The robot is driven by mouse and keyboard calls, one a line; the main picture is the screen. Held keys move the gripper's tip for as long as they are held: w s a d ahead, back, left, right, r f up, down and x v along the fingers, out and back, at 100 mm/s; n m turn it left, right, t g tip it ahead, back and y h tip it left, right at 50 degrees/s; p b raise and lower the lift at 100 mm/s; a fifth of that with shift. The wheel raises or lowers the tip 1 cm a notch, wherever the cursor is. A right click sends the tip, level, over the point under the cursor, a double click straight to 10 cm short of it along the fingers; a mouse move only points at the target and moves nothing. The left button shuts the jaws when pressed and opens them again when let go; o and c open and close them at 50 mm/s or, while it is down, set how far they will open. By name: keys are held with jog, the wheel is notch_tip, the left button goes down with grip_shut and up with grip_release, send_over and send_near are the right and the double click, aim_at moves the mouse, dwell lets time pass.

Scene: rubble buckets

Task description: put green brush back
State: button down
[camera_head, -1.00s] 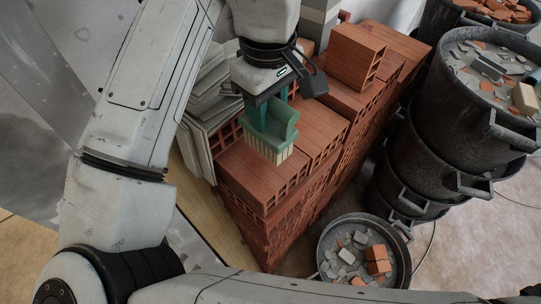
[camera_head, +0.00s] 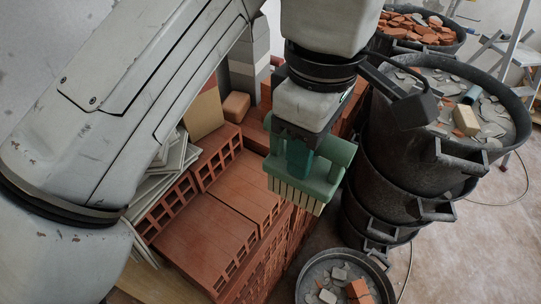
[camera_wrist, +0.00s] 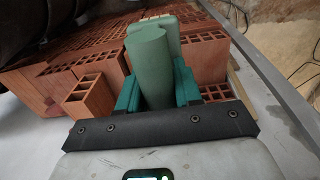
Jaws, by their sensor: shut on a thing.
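The green brush (camera_head: 325,170) has a pale green body and light bristles pointing down. My gripper (camera_head: 299,160) is shut on it and holds it above the right edge of the brick stack in the head view. I cannot tell from these views how far the bristles are above the bricks.
Stacked red hollow bricks (camera_head: 205,235) lie below and left. Tall stacked black buckets of rubble (camera_head: 405,165) stand close on the right, with another rubble bucket (camera_head: 480,95) top. A low rubble bucket (camera_head: 345,280) stands at bottom. Grey tiles (camera_head: 172,165) lean at left.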

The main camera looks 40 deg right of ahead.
jog(key=w+f+b, duration=0.3)
jog(key=w+f, duration=0.9)
jog(key=w, duration=0.1)
jog(key=shift+w+d+f+b, duration=0.15)
jog(key=shift+w+f+b, duration=0.1)
jog(key=shift+f+b, duration=0.15)
jog(key=shift+f, duration=0.15)
jog(key=c, duration=0.8)
grip_release()
jog(key=shift+o, duration=0.2)
